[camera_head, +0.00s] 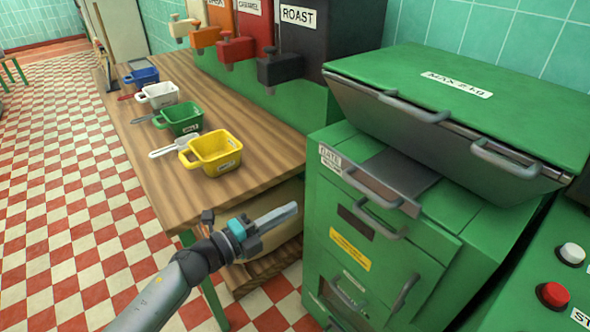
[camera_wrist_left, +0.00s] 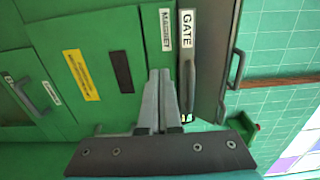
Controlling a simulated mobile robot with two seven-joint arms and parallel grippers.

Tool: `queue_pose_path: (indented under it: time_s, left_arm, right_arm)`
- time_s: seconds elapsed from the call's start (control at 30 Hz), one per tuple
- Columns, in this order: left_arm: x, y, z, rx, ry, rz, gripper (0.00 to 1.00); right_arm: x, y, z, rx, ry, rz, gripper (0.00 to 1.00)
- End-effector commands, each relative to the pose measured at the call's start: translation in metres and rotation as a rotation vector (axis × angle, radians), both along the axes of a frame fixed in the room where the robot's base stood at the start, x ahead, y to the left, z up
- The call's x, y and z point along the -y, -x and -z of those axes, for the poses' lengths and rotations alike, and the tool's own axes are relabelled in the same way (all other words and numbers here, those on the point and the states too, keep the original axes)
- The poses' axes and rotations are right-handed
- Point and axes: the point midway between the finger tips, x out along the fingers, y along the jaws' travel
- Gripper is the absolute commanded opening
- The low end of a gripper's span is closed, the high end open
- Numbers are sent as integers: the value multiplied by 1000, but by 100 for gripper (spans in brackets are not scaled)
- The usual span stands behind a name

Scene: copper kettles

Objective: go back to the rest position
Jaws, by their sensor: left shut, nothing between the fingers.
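My left gripper (camera_head: 272,219) is in front of the wooden table's near end, left of the green cabinet (camera_head: 372,240). Its fingers are shut with nothing between them. In the left wrist view the closed fingers of my left gripper (camera_wrist_left: 159,80) point at the cabinet front, close to the labels "GATE" (camera_wrist_left: 187,22) and "MAGNET" (camera_wrist_left: 165,28). Whether the fingertips touch the cabinet cannot be told, but in the head view they appear apart from it. My right gripper is not in view.
The wooden table (camera_head: 240,190) carries yellow (camera_head: 212,153), green (camera_head: 181,119), white (camera_head: 158,95) and blue (camera_head: 141,75) scoop-like containers. The cabinet has a large lid (camera_head: 470,95) and protruding handles (camera_head: 375,190). A red button (camera_head: 553,294) is at right. Checkered floor (camera_head: 70,200) lies open at left.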

Motion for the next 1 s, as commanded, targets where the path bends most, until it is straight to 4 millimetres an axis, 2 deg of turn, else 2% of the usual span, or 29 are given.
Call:
queue_pose_path:
  time_s: [0.13, 0.23, 0.27, 0.37, 0.4, 0.47, 0.5, 0.57, 0.6, 0.67, 0.7, 0.77, 0.87, 0.9, 0.97, 1.0]
  left_arm:
    - [-4, 0, 6, -23, 9, -17, 0]
    - [-18, -3, 33, -127, 58, -99, 0]
    - [-25, -3, 47, -176, 79, -138, 0]
    - [-56, 2, 105, -380, 164, -308, 0]
    - [-70, 8, 131, -468, 198, -383, 0]
    - [-90, 23, 171, -596, 245, -494, 0]
    - [-102, 35, 197, -678, 272, -566, 0]
    - [-119, 57, 233, -793, 308, -670, 0]
    - [-129, 75, 257, -870, 329, -738, 0]
    - [-144, 104, 290, -978, 356, -839, 0]
    - [-152, 126, 310, -1049, 373, -905, 0]
    - [-163, 161, 339, -1152, 395, -1004, 0]
    - [-177, 225, 380, -1316, 423, -1164, 0]
    - [-181, 252, 394, -1378, 432, -1229, 0]
    - [-186, 293, 411, -1467, 442, -1320, 0]
    - [-188, 320, 421, -1523, 446, -1379, 0]
  right_arm:
    - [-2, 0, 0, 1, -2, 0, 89]
    - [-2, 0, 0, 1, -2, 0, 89]
    - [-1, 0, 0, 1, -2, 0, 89]
    - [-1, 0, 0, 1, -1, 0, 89]
    - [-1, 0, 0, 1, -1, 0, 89]
    - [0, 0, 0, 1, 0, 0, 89]
    - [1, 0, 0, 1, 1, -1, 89]
    - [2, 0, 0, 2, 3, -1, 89]
    - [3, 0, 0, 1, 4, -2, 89]
    - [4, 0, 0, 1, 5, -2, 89]
    - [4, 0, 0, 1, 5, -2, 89]
    - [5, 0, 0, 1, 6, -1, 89]
    - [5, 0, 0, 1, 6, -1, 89]
    - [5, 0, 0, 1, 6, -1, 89]
    - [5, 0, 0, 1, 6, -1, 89]
    - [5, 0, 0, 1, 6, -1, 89]
